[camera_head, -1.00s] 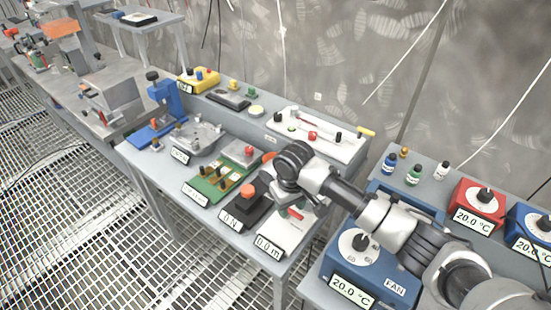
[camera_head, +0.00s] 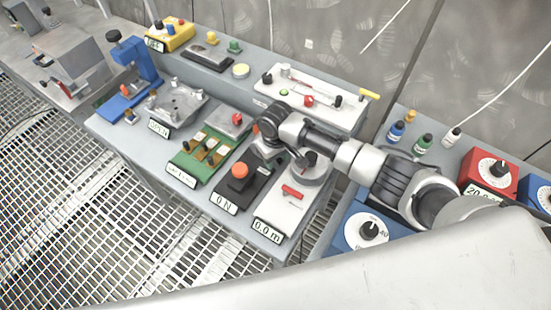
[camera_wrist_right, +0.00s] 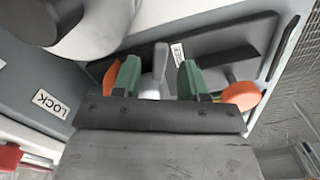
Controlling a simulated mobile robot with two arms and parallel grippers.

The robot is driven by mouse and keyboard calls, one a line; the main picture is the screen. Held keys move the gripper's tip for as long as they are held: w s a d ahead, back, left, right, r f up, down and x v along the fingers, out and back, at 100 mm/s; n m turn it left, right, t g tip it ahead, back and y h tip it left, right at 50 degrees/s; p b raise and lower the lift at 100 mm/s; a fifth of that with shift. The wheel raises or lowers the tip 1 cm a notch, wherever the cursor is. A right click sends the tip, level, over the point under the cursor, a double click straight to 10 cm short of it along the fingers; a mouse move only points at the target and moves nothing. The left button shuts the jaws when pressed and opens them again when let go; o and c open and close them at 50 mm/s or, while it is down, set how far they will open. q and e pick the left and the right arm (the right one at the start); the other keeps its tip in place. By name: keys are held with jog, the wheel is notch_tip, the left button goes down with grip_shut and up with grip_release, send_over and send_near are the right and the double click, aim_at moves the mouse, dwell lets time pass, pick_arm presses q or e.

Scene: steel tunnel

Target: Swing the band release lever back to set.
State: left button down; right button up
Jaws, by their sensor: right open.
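A pale grey lever (camera_wrist_right: 160,62) with a rounded base stands between the two green fingertips of my right gripper (camera_wrist_right: 157,78) in the right wrist view. The fingers are apart on either side of it, and I cannot see contact. A small label (camera_wrist_right: 177,53) sits by the lever on a dark grey part, too small to read. In the head view my right gripper (camera_head: 266,143) is over the back of the black unit marked 0 N (camera_head: 240,185), largely hidden by its own wrist, and the lever cannot be made out there. My left gripper is not in view.
A white unit marked 0.0 m (camera_head: 285,208) with a red lever (camera_head: 292,192) and a round drum (camera_head: 308,172) stands close by. The wrist view shows a LOCK label (camera_wrist_right: 55,103). A green board (camera_head: 205,155) and a blue stand (camera_head: 133,68) are further left.

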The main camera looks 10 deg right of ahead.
jog(key=shift+f, duration=0.95)
jog(key=shift+c, duration=1.2)
grip_shut()
jog(key=shift+d+n+p, duration=0.1)
jog(key=shift+n+p, duration=0.2)
jog(key=shift+n, duration=0.3)
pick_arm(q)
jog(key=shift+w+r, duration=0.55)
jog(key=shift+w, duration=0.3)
pick_arm(e)
jog(key=n, duration=0.3)
jog(key=shift+w+d+n, duration=0.3)
jog(key=shift+d, duration=0.1)
jog(key=shift+o, duration=1.2)
grip_release()
